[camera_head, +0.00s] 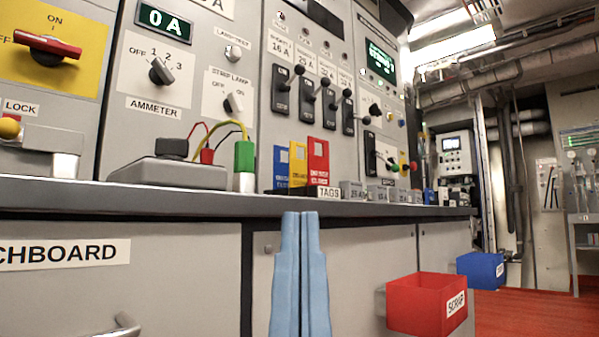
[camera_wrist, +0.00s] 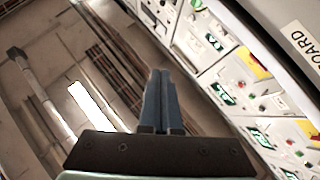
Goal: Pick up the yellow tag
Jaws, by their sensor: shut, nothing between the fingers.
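The yellow tag (camera_head: 297,162) stands upright in a small rack labelled TAGS (camera_head: 328,192) on the shelf of the switchboard. A blue tag (camera_head: 281,168) stands to its left and a taller red tag (camera_head: 318,160) to its right. My gripper (camera_head: 300,214) is in front of and below the shelf edge in the head view, under the rack, with its blue fingers pointing up and together. In the wrist view my gripper (camera_wrist: 160,72) is also shut and empty, and no tag shows there.
Small grey labelled boxes (camera_head: 380,194) sit to the right. A red SCRAP bin (camera_head: 420,303) and a blue bin (camera_head: 482,270) hang below the shelf edge (camera_head: 200,199). Switch levers rise behind.

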